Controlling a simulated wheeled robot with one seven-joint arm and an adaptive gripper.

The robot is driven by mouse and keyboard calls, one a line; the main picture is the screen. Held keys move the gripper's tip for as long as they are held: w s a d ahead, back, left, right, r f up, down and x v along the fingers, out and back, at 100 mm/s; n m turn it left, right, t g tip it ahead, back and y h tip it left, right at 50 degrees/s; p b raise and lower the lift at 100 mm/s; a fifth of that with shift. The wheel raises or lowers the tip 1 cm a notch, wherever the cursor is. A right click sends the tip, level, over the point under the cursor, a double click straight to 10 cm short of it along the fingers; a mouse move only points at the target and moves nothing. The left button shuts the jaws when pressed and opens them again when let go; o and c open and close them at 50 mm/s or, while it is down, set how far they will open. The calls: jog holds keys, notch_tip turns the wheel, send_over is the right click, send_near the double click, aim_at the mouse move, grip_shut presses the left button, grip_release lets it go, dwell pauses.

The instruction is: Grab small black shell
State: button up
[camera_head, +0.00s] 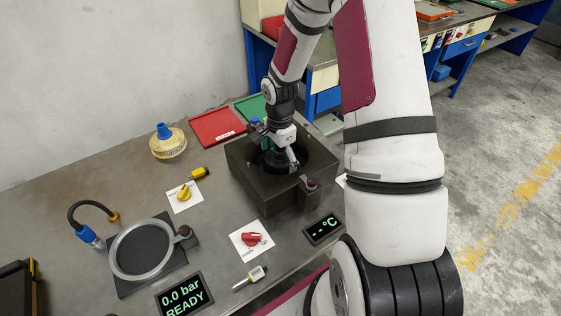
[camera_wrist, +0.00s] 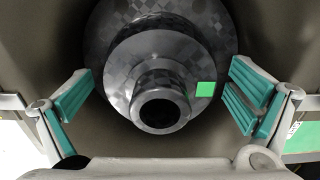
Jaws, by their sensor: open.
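The small black shell (camera_wrist: 158,75) shows in the wrist view as a dark, stepped round part with a checkered, carbon-like surface, an open hole at its near end and a green square on its side. My gripper (camera_wrist: 160,95) is open, with one teal-padded finger on each side of the shell and gaps between the pads and the shell. In the head view my gripper (camera_head: 278,150) points down into the round opening of the dark block (camera_head: 262,187) on the table. The shell is mostly hidden there by my gripper.
A red tray (camera_head: 215,126) and a green tray lie behind the block. A yellow and blue container (camera_head: 168,143), a ring on a black mat (camera_head: 142,249), a red knob (camera_head: 251,239) and displays stand to the left and front. The block's walls surround the opening closely.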

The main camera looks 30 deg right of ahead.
jog(key=shift+f, duration=0.4)
jog(key=shift+c, duration=0.2)
jog(key=c, duration=1.3)
